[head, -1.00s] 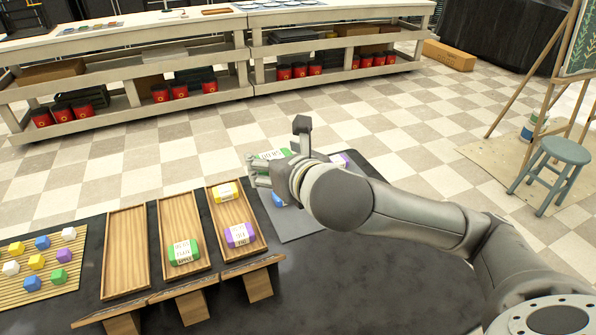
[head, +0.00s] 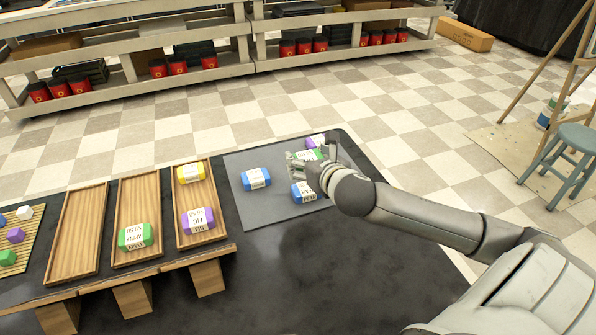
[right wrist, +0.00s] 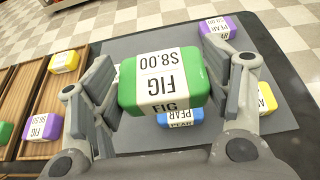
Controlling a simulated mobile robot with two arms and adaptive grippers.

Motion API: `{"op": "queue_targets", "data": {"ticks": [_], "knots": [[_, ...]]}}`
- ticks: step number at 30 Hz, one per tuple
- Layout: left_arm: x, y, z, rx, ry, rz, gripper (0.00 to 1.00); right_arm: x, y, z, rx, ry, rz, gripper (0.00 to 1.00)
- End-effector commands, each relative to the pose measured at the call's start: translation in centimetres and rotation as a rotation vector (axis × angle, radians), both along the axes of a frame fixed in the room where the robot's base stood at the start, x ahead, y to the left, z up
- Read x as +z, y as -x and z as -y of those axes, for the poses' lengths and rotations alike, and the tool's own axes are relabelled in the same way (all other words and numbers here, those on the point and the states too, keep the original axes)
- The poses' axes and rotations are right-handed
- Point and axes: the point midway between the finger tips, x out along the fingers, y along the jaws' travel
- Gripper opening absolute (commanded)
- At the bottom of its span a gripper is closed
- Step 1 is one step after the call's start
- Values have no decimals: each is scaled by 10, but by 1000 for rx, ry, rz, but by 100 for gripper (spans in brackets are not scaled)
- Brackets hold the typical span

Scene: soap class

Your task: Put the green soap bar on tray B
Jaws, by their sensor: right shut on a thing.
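A green soap bar (right wrist: 160,95) with a white label reading FIG $8.00 sits between the fingers of my right gripper (right wrist: 160,70) in the right wrist view. The gripper is shut on it. In the head view my right gripper (head: 302,163) is over the far right part of the grey mat, partly hiding the green bar (head: 311,154). Three wooden trays stand to the left: an empty left tray (head: 80,232), a middle tray (head: 138,195) holding another green bar (head: 135,236), and a right tray (head: 188,245). I cannot read a letter B. My left gripper is out of view.
The right tray holds a yellow bar (head: 191,173) and a purple bar (head: 198,220). On the grey mat (head: 265,215) lie blue bars (head: 256,179) (head: 302,192), a purple bar (head: 316,141) and a yellow bar (right wrist: 265,97). The black counter is bare in front of the mat.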

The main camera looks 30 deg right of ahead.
Motion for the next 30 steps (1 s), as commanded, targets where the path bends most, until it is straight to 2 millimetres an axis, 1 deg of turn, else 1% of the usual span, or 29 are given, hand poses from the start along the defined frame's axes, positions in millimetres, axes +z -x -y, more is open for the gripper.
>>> {"op": "queue_targets", "data": {"ticks": [5,15,18,22,24,30], "knots": [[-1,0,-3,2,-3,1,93,-13,-18,20,-6,-3,0,44],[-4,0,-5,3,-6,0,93,-41,-66,65,-5,-3,2,44],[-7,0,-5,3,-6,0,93,-61,-75,73,-5,-5,-1,44],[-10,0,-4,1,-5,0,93,-79,-86,84,-4,-4,0,44],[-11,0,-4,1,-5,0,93,-85,-90,88,-4,-4,2,44],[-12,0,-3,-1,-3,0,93,-94,-96,94,-1,-3,1,44]]}}
